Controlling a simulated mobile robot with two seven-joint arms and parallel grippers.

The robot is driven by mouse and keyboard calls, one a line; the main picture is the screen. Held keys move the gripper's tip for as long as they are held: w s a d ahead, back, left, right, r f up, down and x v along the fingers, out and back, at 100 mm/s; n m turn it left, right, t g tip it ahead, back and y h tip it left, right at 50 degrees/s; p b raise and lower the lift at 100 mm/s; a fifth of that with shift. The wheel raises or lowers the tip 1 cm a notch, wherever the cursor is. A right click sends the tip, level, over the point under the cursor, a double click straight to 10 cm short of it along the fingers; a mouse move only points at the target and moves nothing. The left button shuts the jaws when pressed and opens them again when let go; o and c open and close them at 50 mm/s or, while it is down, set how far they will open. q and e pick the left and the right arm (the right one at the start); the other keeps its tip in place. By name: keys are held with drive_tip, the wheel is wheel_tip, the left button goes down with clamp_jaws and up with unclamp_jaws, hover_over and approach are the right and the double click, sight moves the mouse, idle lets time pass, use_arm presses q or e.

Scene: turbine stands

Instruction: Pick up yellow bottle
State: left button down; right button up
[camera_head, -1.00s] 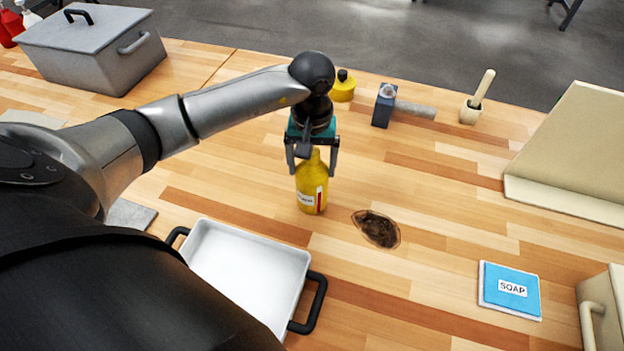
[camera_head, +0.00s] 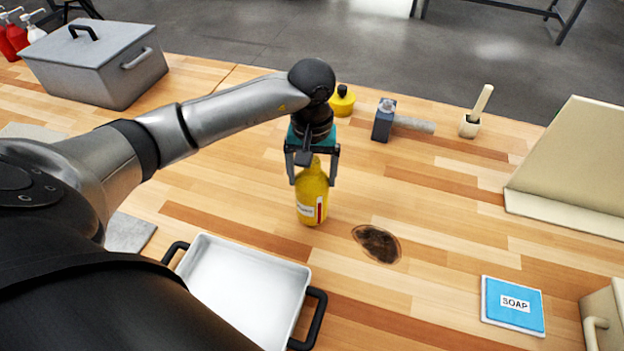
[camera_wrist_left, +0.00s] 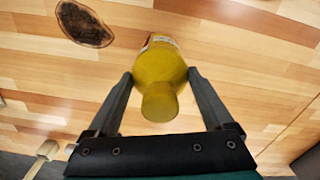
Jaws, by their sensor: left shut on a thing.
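The yellow bottle (camera_head: 311,199) stands upright on the wooden table (camera_head: 450,221), with a white and red label on its front. My left gripper (camera_head: 315,181) reaches it from above, with one finger on each side of its upper body. In the left wrist view my left gripper (camera_wrist_left: 160,76) has its fingertips against both sides of the bottle (camera_wrist_left: 160,68), whose cap points toward the palm. The gripper is shut on the bottle. I cannot make out any gap under the bottle. My right gripper is not in view.
A white tray with black handles (camera_head: 246,290) lies in front, left of the bottle. A dark stain (camera_head: 377,243) is to its right. Behind stand a small yellow container (camera_head: 342,103) and a hammer (camera_head: 385,122). A blue soap packet (camera_head: 514,304) lies front right.

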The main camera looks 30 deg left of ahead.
use_arm(q)
wheel_tip(320, 180, up, 18)
drive_tip(key=shift+r, duration=0.25)
idle(0.4)
drive_tip(key=shift+c, duration=1.4)
unclamp_jaws()
clamp_jaws()
drive_tip(key=shift+f, duration=0.15)
